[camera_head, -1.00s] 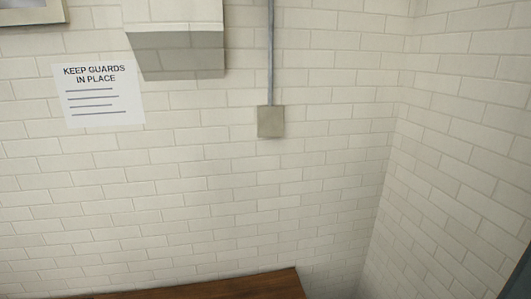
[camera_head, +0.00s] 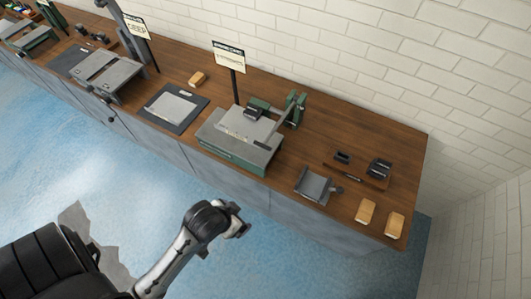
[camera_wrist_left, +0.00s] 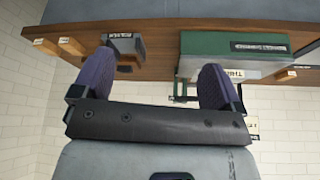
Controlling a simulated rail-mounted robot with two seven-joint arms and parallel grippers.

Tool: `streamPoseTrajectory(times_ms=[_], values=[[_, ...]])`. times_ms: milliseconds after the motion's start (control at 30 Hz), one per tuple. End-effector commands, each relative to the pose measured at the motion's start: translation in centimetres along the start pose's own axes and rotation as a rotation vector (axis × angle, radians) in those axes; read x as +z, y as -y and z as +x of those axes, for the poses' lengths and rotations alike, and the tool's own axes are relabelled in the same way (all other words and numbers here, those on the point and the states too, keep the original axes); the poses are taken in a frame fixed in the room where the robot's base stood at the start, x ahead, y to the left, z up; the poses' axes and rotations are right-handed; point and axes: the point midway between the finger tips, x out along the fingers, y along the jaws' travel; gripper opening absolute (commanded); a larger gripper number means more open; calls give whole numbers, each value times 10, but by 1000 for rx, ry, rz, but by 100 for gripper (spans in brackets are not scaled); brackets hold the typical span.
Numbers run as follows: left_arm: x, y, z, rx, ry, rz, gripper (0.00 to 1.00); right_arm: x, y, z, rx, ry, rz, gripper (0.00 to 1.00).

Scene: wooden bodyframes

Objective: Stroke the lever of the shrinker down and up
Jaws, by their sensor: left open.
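My left gripper (camera_head: 238,222) is in front of the bench, over the blue floor, apart from the machine. In the left wrist view its two dark purple fingers (camera_wrist_left: 155,85) are wide apart with nothing between them. A green machine body (camera_wrist_left: 225,48) shows upside down beyond the right finger; the lever's grip is not clear there. My right gripper is not in view.
A grey tray-like block (camera_head: 314,186), small dark tools (camera_head: 378,169) and wooden blocks (camera_head: 366,211) lie on the bench to the right. A dark plate (camera_head: 172,108) and other machines (camera_head: 105,75) stand to the left. The floor in front is clear.

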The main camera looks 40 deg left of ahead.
Motion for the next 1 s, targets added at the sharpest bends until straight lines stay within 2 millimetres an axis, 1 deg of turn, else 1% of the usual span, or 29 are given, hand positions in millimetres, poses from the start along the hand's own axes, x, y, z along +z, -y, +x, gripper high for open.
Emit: streamPoseTrajectory(times_ms=[33,67,100,167,200,233,300,400,533,667,700,800,900,1000], values=[[9,4,38,-9,-4,-24,97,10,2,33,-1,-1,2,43],[8,8,50,-16,-15,-40,100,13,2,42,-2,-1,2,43],[7,13,68,-26,-36,-60,100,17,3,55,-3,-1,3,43],[3,22,95,-47,-87,-94,100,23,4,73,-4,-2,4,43],[-2,31,114,-65,-140,-120,100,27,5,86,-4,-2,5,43],[-7,38,129,-83,-194,-142,100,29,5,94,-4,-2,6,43],[-23,54,138,-119,-314,-175,100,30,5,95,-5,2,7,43],[-44,72,135,-167,-480,-194,100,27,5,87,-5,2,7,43],[-65,86,129,-207,-691,-192,100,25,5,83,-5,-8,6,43],[-84,88,114,-220,-880,-176,100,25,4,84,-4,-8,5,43],[-90,88,108,-221,-933,-172,100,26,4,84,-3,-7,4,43],[-99,88,94,-222,-1037,-165,100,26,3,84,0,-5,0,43],[-104,87,84,-220,-1104,-161,100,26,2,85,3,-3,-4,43],[-109,87,80,-218,-1139,-161,100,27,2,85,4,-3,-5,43]])
